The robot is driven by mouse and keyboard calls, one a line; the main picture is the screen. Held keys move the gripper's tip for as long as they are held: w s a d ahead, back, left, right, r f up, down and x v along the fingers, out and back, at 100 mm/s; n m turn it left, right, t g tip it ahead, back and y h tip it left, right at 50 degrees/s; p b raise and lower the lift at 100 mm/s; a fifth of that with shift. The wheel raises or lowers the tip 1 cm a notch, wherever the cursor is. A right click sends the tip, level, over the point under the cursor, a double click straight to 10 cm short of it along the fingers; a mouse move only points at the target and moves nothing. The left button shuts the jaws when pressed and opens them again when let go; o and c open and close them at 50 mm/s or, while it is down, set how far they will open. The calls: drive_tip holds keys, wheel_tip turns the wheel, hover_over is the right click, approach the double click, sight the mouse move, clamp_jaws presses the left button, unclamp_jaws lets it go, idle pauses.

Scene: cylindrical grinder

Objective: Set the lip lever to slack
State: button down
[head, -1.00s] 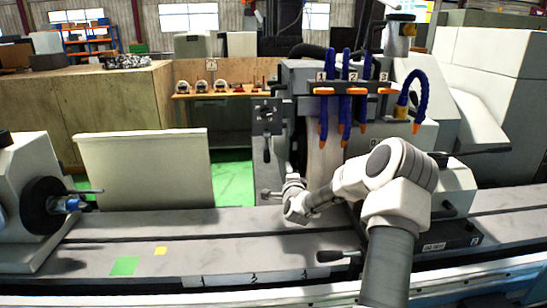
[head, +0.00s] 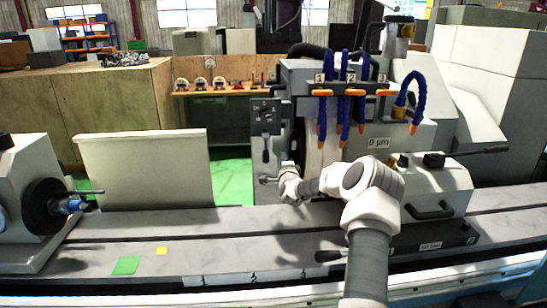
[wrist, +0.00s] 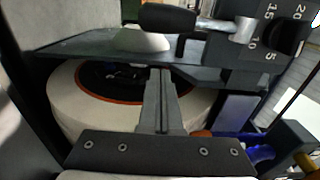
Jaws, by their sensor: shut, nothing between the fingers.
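No part carries a readable "lip" or "slack" mark. A hanging lever with a dark handle (head: 266,155) is on the grey plate of the grinder, left of the wheel. In the wrist view a black lever handle (wrist: 168,18) with a metal arm (wrist: 230,29) lies across the top, beside a plate numbered 5 to 20 (wrist: 262,45). I cannot tell whether both views show the same lever. My gripper (wrist: 160,72) is shut and empty, below the black handle and apart from it in the picture.
The pale wheel with an orange ring (wrist: 62,98) lies behind my fingers. A dark flat plate (wrist: 95,46) crosses above it. Blue coolant hoses (head: 345,100) hang to the right of my wrist. Another black-handled lever (head: 328,256) sits low on the machine table.

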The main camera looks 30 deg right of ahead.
sight(266, 148)
drive_tip(key=shift+w+a+p, duration=0.5)
drive_tip(key=shift+a, duration=0.35)
drive_tip(key=shift+w+a+p, duration=0.45)
drive_tip(key=shift+a+p, duration=0.05)
drive_tip(key=shift+a, duration=0.3)
drive_tip(key=shift+a+f+b, duration=0.1)
drive_tip(key=shift+f+b, duration=0.1)
drive_tip(key=shift+b, duration=0.35)
